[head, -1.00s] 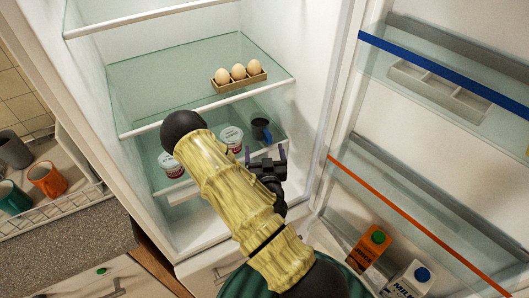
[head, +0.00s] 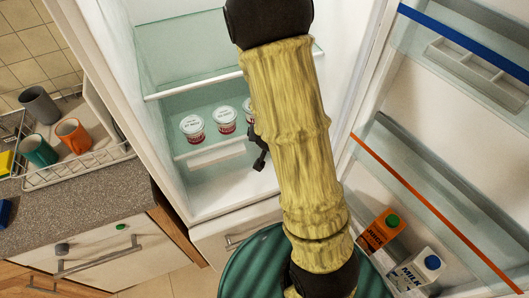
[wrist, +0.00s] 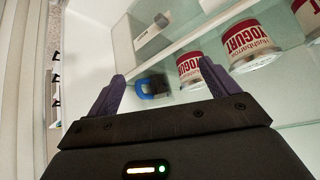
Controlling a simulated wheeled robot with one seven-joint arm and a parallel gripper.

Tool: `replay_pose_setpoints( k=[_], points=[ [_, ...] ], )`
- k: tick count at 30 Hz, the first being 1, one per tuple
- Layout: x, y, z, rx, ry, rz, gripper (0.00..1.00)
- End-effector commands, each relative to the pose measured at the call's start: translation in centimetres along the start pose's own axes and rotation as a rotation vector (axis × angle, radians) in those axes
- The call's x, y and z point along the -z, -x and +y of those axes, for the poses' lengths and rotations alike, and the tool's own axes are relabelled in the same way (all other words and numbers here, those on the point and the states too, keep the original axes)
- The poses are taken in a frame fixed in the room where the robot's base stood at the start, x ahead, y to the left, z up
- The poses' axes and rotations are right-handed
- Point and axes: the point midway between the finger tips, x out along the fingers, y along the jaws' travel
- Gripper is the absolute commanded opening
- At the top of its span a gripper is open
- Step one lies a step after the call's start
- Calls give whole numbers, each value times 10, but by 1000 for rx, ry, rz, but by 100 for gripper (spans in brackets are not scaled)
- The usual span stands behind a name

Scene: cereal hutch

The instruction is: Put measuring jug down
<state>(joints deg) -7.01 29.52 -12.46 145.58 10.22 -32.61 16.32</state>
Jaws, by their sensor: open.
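The measuring jug (wrist: 152,87), dark with a blue part, stands on the fridge's glass shelf beside the yogurt tubs (wrist: 251,44). In the head view my arm hides it. In the wrist view it shows between the two purple fingers of my gripper (wrist: 162,76), beyond the tips. The fingers are spread and nothing is held; a gap to the jug seems to show. In the head view only a dark bit of my gripper (head: 258,158) shows left of my arm.
Yogurt tubs (head: 226,120) stand in a row on the lower glass shelf. The open fridge door on the right holds an orange carton (head: 383,231) and a milk carton (head: 415,270). A dish rack (head: 85,165) with mugs stands on the left counter.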

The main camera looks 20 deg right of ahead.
Motion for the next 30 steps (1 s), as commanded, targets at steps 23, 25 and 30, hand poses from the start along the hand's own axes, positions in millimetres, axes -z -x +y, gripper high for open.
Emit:
replay_pose_setpoints(
  k=[23,25,30],
  points=[
    [-49,159,-9,125,466,-465,87],
    [-49,159,-9,125,466,-465,87],
    [-49,158,-10,125,464,-464,87]
  ],
)
